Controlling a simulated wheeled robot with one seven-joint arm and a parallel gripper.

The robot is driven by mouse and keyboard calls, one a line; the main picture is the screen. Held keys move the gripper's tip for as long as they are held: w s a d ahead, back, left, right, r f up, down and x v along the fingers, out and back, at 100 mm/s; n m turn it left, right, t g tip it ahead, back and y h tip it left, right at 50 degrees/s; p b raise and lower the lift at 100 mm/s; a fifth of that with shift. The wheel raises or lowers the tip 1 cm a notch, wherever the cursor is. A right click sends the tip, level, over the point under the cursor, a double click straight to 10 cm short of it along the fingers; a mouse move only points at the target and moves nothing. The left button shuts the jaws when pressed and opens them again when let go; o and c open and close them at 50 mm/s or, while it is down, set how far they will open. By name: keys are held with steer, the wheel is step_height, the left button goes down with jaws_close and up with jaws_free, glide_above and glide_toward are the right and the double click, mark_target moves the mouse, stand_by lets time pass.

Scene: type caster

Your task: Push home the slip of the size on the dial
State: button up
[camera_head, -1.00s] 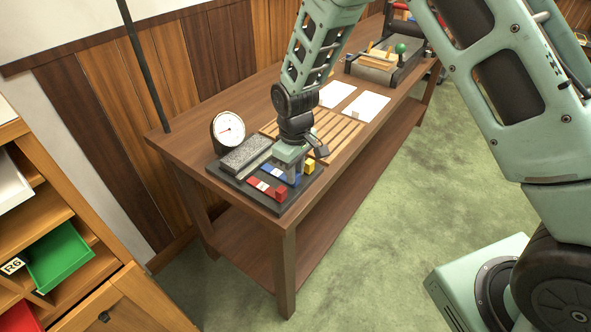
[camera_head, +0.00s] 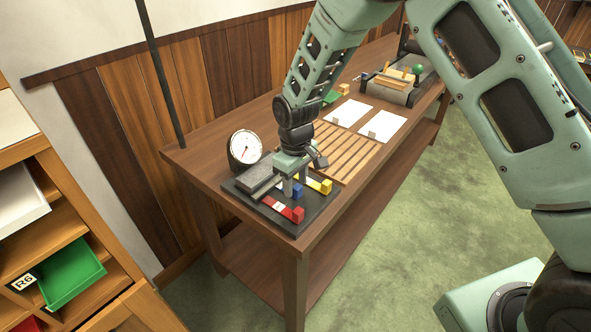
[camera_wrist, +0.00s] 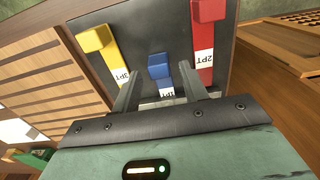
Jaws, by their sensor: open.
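The white-faced dial (camera_head: 246,149) stands at the back left of the bench; its reading is too small to tell. A black board (camera_head: 318,212) carries a grey block (camera_head: 262,176) and three slips with white labels: red (camera_head: 296,213), blue (camera_head: 298,191) and yellow (camera_head: 325,186). The blue slip sits further in toward the block than the other two. In the wrist view the blue slip (camera_wrist: 160,72) appears between the fingers of my open gripper (camera_wrist: 160,82); its label looks like 1PT. The yellow slip (camera_wrist: 100,45) and red slip (camera_wrist: 208,30) lie either side. Contact cannot be told.
A slatted wooden rack (camera_head: 340,150) lies beside the board, with white cards (camera_head: 348,112) beyond it. A clamp-like device with a green knob (camera_head: 419,69) stands further back. A shelf with a green bin (camera_head: 72,272) is at left.

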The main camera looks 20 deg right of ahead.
step_height(320, 180, up, 17)
steer(key=b, duration=0.2)
steer(key=shift+r, duration=0.15)
steer(key=s+a+f, duration=0.1)
steer(key=s, duration=2.9)
steer(key=shift+s+f+y, duration=0.2)
steer(key=shift+s+y, duration=0.1)
steer(key=shift+s, duration=0.05)
